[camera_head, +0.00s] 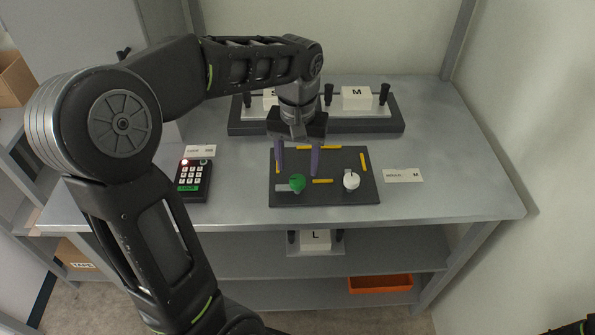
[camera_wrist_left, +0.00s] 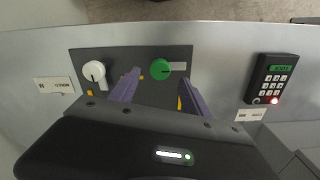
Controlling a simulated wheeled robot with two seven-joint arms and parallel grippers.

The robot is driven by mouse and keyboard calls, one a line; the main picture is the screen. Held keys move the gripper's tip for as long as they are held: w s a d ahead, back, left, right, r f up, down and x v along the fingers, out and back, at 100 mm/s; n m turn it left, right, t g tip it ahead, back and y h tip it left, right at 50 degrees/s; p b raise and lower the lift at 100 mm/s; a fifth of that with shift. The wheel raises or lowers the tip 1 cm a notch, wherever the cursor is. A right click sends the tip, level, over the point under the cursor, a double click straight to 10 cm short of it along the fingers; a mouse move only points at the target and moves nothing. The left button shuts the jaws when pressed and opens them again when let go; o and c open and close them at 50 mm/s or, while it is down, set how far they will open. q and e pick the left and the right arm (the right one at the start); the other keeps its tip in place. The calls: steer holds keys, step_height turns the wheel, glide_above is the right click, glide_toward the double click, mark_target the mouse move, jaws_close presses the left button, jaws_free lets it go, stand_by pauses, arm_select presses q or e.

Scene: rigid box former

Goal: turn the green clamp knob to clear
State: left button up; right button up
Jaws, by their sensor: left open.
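The green clamp knob (camera_head: 297,183) sits on the left part of a dark plate (camera_head: 330,197) on the table, with a pale strip beside it. In the left wrist view the green knob (camera_wrist_left: 161,69) shows beyond the fingertips, with the pale strip to its right. A white knob (camera_head: 351,180) sits on the right part of the plate; it also shows in the left wrist view (camera_wrist_left: 94,71). My left gripper (camera_head: 297,172) points down above the plate, open and empty, its purple fingers apart, near the green knob. I cannot tell its height. My right gripper is not seen.
A keypad (camera_head: 194,179) with a red light stands left of the plate. A label card (camera_head: 403,175) lies to the right. Behind is a dark rack (camera_head: 393,125) with white blocks. Yellow strips mark the plate. The table's right side is clear.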

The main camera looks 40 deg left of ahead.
mark_target(297, 179)
arm_select(q)
step_height(297, 179, up, 4)
steer(key=shift+f, duration=0.25)
steer(key=shift+s, duration=0.1)
stand_by(0.4)
